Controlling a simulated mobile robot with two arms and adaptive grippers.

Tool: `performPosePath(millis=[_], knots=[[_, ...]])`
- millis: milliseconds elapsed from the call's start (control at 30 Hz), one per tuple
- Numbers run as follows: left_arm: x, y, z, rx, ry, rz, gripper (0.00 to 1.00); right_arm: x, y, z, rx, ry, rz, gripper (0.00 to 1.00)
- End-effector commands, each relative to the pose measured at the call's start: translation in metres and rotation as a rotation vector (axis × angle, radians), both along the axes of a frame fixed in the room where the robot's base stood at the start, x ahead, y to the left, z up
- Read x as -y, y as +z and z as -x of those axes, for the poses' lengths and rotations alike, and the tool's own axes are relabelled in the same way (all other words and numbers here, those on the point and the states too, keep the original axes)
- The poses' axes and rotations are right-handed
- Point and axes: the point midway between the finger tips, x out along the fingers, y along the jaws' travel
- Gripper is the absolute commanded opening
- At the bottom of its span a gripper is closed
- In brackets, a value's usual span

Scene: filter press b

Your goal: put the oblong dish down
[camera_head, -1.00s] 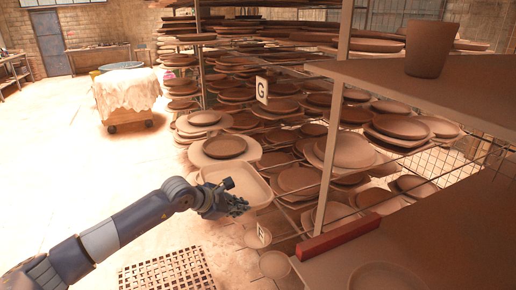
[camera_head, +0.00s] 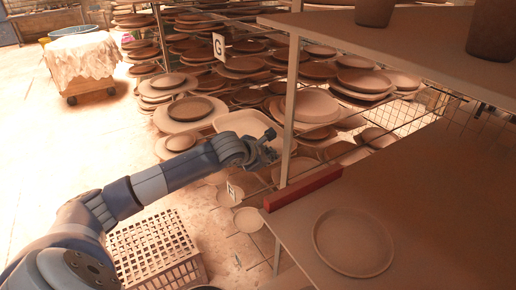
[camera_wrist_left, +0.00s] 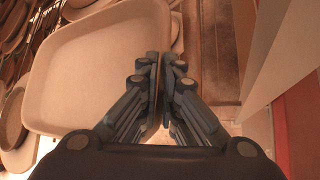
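The oblong dish (camera_head: 240,122) is a pale tray with rounded corners and a raised rim. It shows beyond my left gripper (camera_head: 266,150) in the head view, partly covered by my forearm and hand. In the left wrist view the dish (camera_wrist_left: 95,75) fills the upper left. The fingers of my left gripper (camera_wrist_left: 161,75) are closed on its right rim, one on each side. The dish is held out in front of the rack, and what lies under it is hidden. My right gripper is not in view.
A rack of plates stands behind, with a label G (camera_head: 219,47). At right, a brown surface (camera_head: 425,185) carries a round plate (camera_head: 353,242) and a red bar (camera_head: 303,188) along its edge. A shelf with cups (camera_head: 374,10) and its post stand above. A crate (camera_head: 155,247) is below my arm.

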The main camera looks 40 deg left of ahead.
Motion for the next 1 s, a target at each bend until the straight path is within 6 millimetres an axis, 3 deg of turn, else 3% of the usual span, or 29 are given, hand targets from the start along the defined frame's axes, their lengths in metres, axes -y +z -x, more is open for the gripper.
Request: performPosePath(millis=[167,367,600,900,967,1000], knots=[[-0.001,-0.021,-0.002,0.01,-0.001,-0.003,0.0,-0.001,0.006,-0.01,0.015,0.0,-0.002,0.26],[-0.001,-0.035,-0.002,0.01,-0.003,-0.005,0.0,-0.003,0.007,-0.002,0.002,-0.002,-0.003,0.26],[-0.001,-0.064,-0.002,0.008,-0.003,-0.004,0.0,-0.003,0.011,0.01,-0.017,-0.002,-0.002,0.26],[-0.001,-0.067,-0.002,0.011,-0.003,-0.005,0.0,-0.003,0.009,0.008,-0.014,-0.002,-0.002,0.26],[0.0,-0.071,0.0,0.002,-0.001,-0.001,0.13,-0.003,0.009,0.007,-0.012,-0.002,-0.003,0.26],[0.0,-0.071,0.0,0.002,-0.001,-0.001,0.13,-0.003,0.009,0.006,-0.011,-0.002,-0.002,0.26]])
